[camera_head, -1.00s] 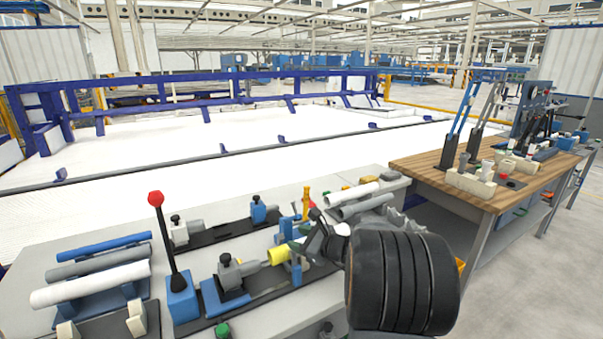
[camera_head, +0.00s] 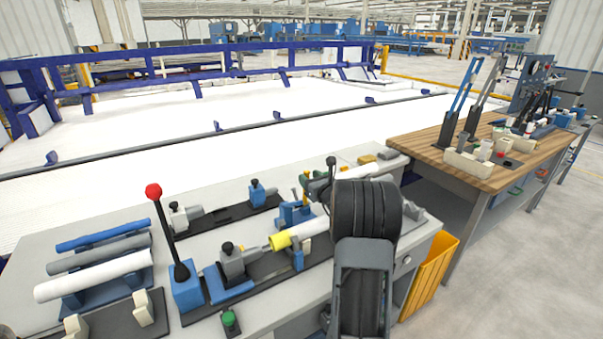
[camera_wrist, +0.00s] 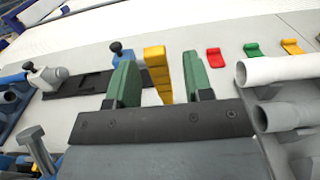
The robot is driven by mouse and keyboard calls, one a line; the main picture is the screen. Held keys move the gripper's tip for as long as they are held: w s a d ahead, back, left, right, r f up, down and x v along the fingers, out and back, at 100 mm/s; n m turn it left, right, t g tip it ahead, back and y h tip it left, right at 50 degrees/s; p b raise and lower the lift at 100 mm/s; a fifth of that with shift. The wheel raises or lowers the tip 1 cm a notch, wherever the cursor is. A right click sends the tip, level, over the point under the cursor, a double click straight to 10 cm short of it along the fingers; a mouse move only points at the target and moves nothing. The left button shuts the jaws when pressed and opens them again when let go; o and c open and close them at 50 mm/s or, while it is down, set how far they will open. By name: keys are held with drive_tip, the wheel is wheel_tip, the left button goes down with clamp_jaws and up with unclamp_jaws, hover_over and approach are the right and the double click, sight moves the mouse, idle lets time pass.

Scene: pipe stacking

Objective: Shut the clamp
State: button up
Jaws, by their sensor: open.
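In the wrist view, the two green fingers of my gripper (camera_wrist: 158,70) are spread apart. An upright yellow handle (camera_wrist: 154,62), which looks like the clamp's lever, stands between them in the picture, with gaps on both sides. I cannot tell how deep it sits between the fingers. In the head view, the blue clamp (camera_head: 291,214) is on the bench, with the yellow handle (camera_head: 306,184) upright beside it. My black wrist and arm hide most of my gripper there.
A pipe with a yellow collar (camera_head: 279,241) lies in a grey and blue fixture nearby. A red-knobbed lever (camera_head: 153,191) stands left. Pipes (camera_head: 94,277) rest on a rack at far left. White and grey pipes (camera_wrist: 275,70) lie close right of my gripper.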

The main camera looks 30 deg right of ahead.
drive_tip(key=shift+w, duration=2.1)
drive_tip(key=shift+c, duration=0.2)
clamp_jaws()
